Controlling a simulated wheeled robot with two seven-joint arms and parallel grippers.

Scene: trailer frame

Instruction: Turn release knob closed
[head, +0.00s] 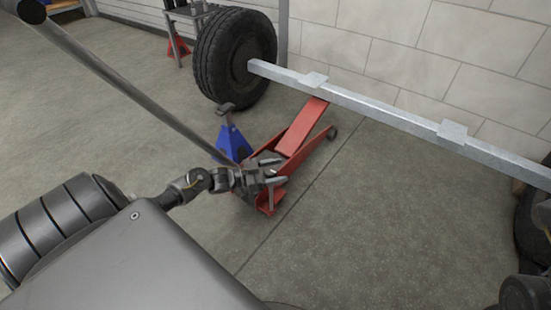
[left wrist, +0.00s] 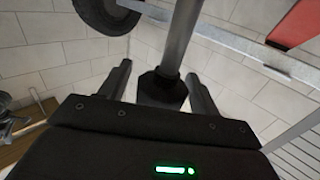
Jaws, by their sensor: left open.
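The red floor jack (head: 300,128) stands under the metal beam. Its long grey handle (head: 120,82) slants from the upper left down to the jack. My left gripper (head: 272,172) is over the near end of the jack, by the foot of the handle, with its fingers apart. In the left wrist view, a dark faceted piece that looks like the release knob (left wrist: 163,90) sits between the open fingers, at the end of a grey pole (left wrist: 180,40). I cannot tell whether the fingers touch it. My right gripper cannot be made out.
A blue jack stand (head: 233,143) stands just left of the jack. A big tyre (head: 212,55) is at the beam's (head: 390,112) left end; another tyre (head: 528,218) is at the right edge. A red stand (head: 179,47) is farther back. The floor right of the jack is clear.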

